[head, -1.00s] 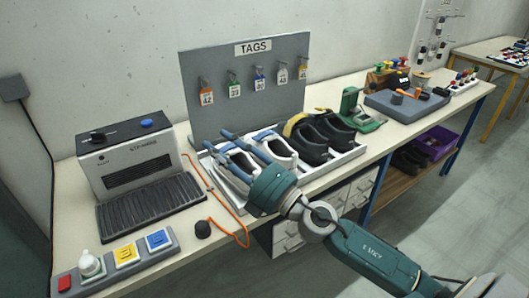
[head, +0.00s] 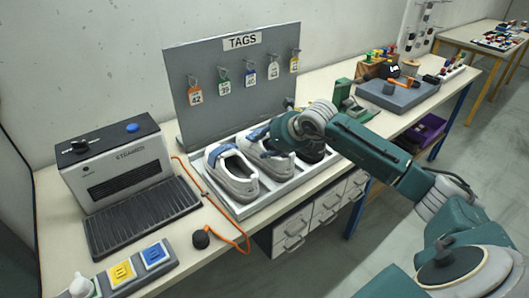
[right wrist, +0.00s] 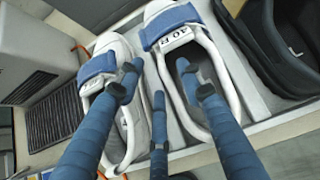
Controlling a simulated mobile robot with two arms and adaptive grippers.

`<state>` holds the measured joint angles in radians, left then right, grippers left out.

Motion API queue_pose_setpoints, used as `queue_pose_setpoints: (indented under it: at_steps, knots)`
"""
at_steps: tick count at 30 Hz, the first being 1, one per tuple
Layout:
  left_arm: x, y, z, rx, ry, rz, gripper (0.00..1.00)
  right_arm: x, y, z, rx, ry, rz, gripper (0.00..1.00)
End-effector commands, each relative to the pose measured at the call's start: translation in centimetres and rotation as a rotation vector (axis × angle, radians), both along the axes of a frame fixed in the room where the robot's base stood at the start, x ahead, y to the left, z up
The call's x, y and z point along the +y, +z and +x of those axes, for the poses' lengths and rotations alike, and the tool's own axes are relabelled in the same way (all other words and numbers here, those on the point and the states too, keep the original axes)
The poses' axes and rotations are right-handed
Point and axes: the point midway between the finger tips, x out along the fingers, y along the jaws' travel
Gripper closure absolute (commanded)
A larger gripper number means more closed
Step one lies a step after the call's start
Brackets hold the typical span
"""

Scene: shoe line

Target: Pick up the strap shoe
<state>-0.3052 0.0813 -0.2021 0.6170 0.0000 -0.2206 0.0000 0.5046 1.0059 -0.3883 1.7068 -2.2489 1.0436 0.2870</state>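A pair of white strap shoes with blue straps lies side by side in the light tray (head: 240,215). The left strap shoe (head: 232,172) is in plain view; the right strap shoe (head: 272,163) is partly hidden by my right arm. In the right wrist view, the left shoe (right wrist: 97,58) and right shoe (right wrist: 178,22) lie below my blue fingers. My right gripper (right wrist: 158,72) is open and empty. One finger overlaps the right shoe's opening, another the left shoe's inner side; contact cannot be told. My left gripper is not in view.
Black shoes (head: 312,150) sit in the tray's right part, mostly behind my arm. The grey tag board (head: 215,115) stands behind the tray. A machine with a ribbed belt (head: 140,215) is at left, with an orange cord (head: 240,238) between. Drawers (head: 325,208) are below.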

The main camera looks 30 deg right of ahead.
Motion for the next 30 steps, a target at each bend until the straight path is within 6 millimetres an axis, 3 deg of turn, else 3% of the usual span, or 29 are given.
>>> queue_pose_setpoints:
  at_steps: [10,15,23,29,30]
  knots:
    - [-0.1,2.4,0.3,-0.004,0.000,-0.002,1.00,1.3,-2.3,2.8,0.001,0.002,0.003,0.63]
    - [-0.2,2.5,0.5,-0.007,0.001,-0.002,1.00,1.2,-3.8,4.0,-0.001,0.002,0.002,0.63]
    - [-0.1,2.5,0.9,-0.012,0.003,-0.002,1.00,1.2,-4.1,4.2,-0.001,0.003,0.000,0.63]
    - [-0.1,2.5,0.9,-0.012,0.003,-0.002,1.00,1.2,-4.1,4.1,-0.001,0.003,0.000,0.98]
    - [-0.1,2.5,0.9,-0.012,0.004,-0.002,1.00,1.2,-4.1,4.1,-0.001,0.003,0.000,1.00]
